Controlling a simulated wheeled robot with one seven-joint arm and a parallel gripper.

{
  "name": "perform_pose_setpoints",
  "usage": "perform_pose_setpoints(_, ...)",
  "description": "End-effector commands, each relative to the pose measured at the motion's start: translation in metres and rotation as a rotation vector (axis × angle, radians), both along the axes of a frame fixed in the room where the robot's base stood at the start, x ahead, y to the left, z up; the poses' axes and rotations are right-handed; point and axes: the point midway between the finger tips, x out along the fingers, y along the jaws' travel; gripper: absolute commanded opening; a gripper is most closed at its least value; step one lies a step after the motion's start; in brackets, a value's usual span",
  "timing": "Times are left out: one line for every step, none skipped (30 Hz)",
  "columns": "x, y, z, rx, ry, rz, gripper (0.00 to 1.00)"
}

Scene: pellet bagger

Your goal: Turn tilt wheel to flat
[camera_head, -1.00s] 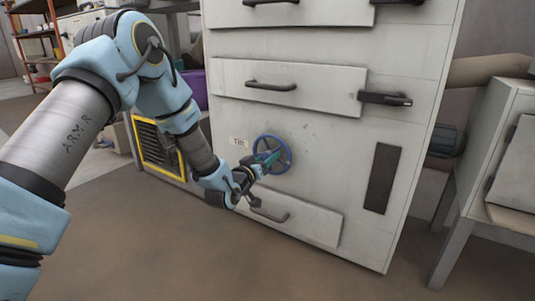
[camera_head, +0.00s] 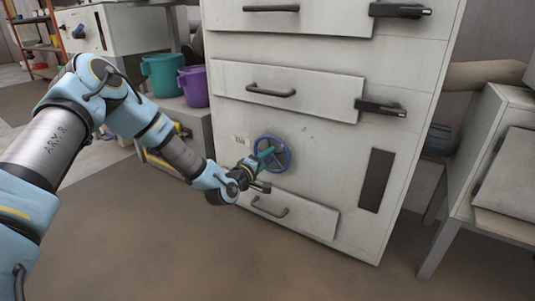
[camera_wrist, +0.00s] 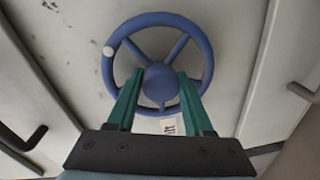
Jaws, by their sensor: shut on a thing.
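The blue tilt wheel (camera_head: 273,154) is mounted on the pale front of the cabinet, between the middle and bottom handled panels. It also shows in the wrist view (camera_wrist: 199,35), with spokes, a round hub and a white spot on the upper left rim. My gripper (camera_head: 266,154) reaches it from the left. In the wrist view, my green fingers (camera_wrist: 159,92) are shut on the wheel at its hub, one on each side. A small label (camera_head: 240,141) sits left of the wheel; in the wrist view it is partly hidden between the fingers.
The cabinet (camera_head: 310,138) has bar handles and dark latches (camera_head: 381,107). A dark slot panel (camera_head: 376,180) is right of the wheel. A grey stand (camera_head: 500,170) is at the right. Teal (camera_head: 162,75) and purple (camera_head: 194,87) buckets stand behind. The floor in front is clear.

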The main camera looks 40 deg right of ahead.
Motion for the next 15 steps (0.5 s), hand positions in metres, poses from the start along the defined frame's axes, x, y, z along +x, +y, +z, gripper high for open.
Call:
perform_pose_setpoints(0.0028, 0.0027, -0.0017, -0.005, 0.049, 0.007, 0.00)
perform_pose_setpoints(0.0027, 0.0027, -0.0021, -0.012, 0.076, 0.007, 0.00)
perform_pose_setpoints(0.0026, 0.0027, -0.0018, -0.023, 0.113, 0.007, 0.00)
perform_pose_setpoints(0.0027, 0.0027, -0.0019, -0.030, 0.141, 0.007, 0.00)
perform_pose_setpoints(0.0025, 0.0028, -0.0027, -0.037, 0.168, 0.006, 0.00)
perform_pose_setpoints(0.0023, 0.0025, -0.0023, -0.047, 0.205, 0.006, 0.00)
perform_pose_setpoints(0.0028, 0.0027, -0.0025, -0.054, 0.233, 0.007, 0.00)
perform_pose_setpoints(0.0027, 0.0028, -0.0030, -0.061, 0.259, 0.007, 0.00)
perform_pose_setpoints(0.0022, 0.0023, -0.0028, -0.071, 0.296, 0.005, 0.00)
perform_pose_setpoints(0.0026, 0.0025, -0.0030, -0.078, 0.321, 0.006, 0.00)
perform_pose_setpoints(0.0025, 0.0025, -0.0032, -0.085, 0.349, 0.006, 0.00)
perform_pose_setpoints(0.0021, 0.0023, -0.0034, -0.094, 0.382, 0.006, 0.00)
perform_pose_setpoints(0.0022, 0.0024, -0.0036, -0.100, 0.406, 0.006, 0.00)
perform_pose_setpoints(0.0022, 0.0024, -0.0035, -0.107, 0.431, 0.005, 0.00)
perform_pose_setpoints(0.0020, 0.0023, -0.0038, -0.115, 0.460, 0.005, 0.00)
